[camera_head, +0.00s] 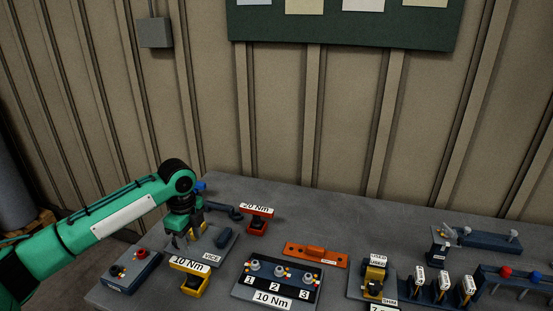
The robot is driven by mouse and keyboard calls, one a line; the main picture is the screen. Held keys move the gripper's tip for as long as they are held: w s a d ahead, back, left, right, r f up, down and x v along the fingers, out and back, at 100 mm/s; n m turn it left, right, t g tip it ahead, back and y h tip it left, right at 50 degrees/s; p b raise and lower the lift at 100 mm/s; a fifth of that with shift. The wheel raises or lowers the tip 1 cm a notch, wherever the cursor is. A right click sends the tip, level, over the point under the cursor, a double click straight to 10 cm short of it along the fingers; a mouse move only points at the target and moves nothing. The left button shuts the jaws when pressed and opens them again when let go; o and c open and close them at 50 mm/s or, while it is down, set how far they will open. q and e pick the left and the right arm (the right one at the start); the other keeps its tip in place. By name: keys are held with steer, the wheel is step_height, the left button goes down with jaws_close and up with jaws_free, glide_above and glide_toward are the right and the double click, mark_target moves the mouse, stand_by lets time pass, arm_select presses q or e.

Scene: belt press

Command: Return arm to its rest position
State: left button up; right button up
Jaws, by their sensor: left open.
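My left arm (110,220), green with black joints, comes in from the left. My left gripper (188,243) points down over the left end of the grey table (330,205). It is open, and I see nothing between its fingers. It is close to the vice plate (213,257) and the yellow 10 Nm holder (190,283); I cannot tell whether it touches anything. My right gripper does not show.
A numbered 10 Nm block (277,282) and an orange bar (316,254) lie mid-table. Labelled holders (441,287) crowd the right. The table's back strip is clear.

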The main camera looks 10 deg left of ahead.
arm_select(q)
steer(key=s+d+f+n, duration=0.1)
steer(key=s+d+f, duration=0.3)
steer(key=d+f, duration=0.1)
steer(key=s+d+f+n+t+h, duration=0.1)
steer(key=s+d+f+n, duration=0.1)
steer(key=s+d+f, duration=0.2)
steer(key=s+d+f+n+t+h, duration=0.1)
steer(key=s+d+f, duration=0.4)
steer(key=d, duration=0.4)
steer(key=shift+s+f, duration=0.2)
steer(key=shift+f, duration=0.1)
steer(key=s+a+f+n+t+y, duration=0.1)
steer(key=s+a+n, duration=0.2)
steer(key=s+n, duration=0.5)
steer(key=s+a+f+n+t+y, duration=0.15)
steer(key=s+n, duration=0.35)
steer(key=s, duration=0.5)
step_height(320, 180, down, 32)
steer(key=r+g, duration=0.1)
steer(key=g, duration=0.1)
steer(key=s+a+f, duration=0.2)
steer(key=s+f, duration=0.7)
steer(key=s+a+f+g, duration=0.1)
steer(key=s+a+f, duration=0.1)
steer(key=s+f, duration=0.8)
steer(key=shift+s+m, duration=0.3)
steer(key=shift+g+h, duration=0.25)
